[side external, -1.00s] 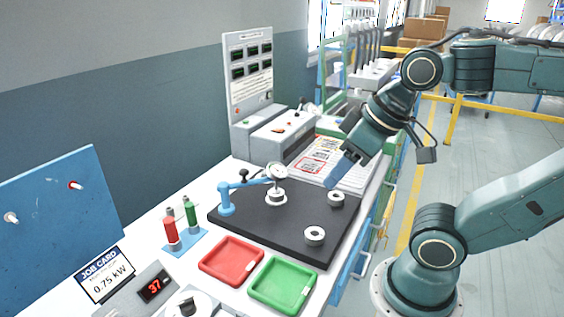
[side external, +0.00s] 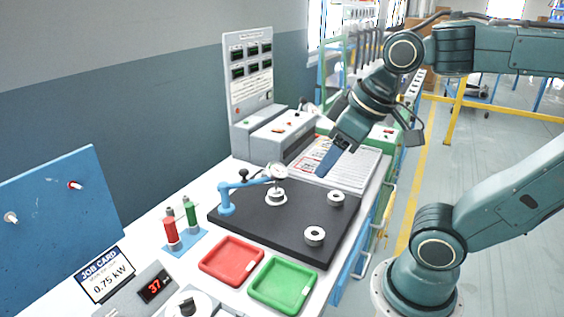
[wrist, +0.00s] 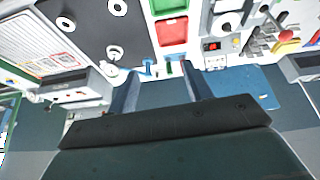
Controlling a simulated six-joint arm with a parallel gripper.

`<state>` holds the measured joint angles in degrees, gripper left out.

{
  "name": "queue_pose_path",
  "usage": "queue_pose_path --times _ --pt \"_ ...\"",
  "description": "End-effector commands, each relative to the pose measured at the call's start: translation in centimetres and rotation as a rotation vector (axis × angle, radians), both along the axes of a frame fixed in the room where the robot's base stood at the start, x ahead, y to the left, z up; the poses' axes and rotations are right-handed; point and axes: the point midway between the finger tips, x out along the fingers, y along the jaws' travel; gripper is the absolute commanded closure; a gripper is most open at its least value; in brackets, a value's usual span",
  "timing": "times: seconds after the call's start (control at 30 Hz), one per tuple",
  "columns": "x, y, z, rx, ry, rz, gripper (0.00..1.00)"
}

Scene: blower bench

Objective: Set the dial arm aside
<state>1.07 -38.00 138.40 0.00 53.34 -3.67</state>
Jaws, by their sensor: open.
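The dial arm (side external: 227,197) is blue and stands on the left edge of the black plate (side external: 268,235). Its round dial gauge (side external: 277,171) sits above a pale ring-shaped part (side external: 276,197) on the plate; whether they touch cannot be told. In the wrist view, a small blue piece (wrist: 148,68) between the fingers looks like the dial arm's post. My gripper (side external: 324,167) is in the air above the back right of the plate, right of the dial arm and apart from it. In the wrist view, my gripper (wrist: 162,80) has its fingers wide apart with nothing held.
Two more ring parts (side external: 336,198) (side external: 315,236) sit on the plate's right side. A red tray (side external: 231,260) and a green tray (side external: 283,285) lie in front. A red bottle (side external: 171,231) and a green bottle (side external: 191,214) stand left. A grey machine (side external: 283,133) stands behind.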

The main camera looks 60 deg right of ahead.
Motion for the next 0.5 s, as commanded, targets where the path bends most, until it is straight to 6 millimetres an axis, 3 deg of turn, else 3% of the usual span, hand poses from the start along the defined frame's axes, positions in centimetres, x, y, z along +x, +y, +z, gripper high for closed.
queue_pose_path --times 0.5 --pt "9.9 -2.7 3.8 -0.095 0.150 0.172 0.50"
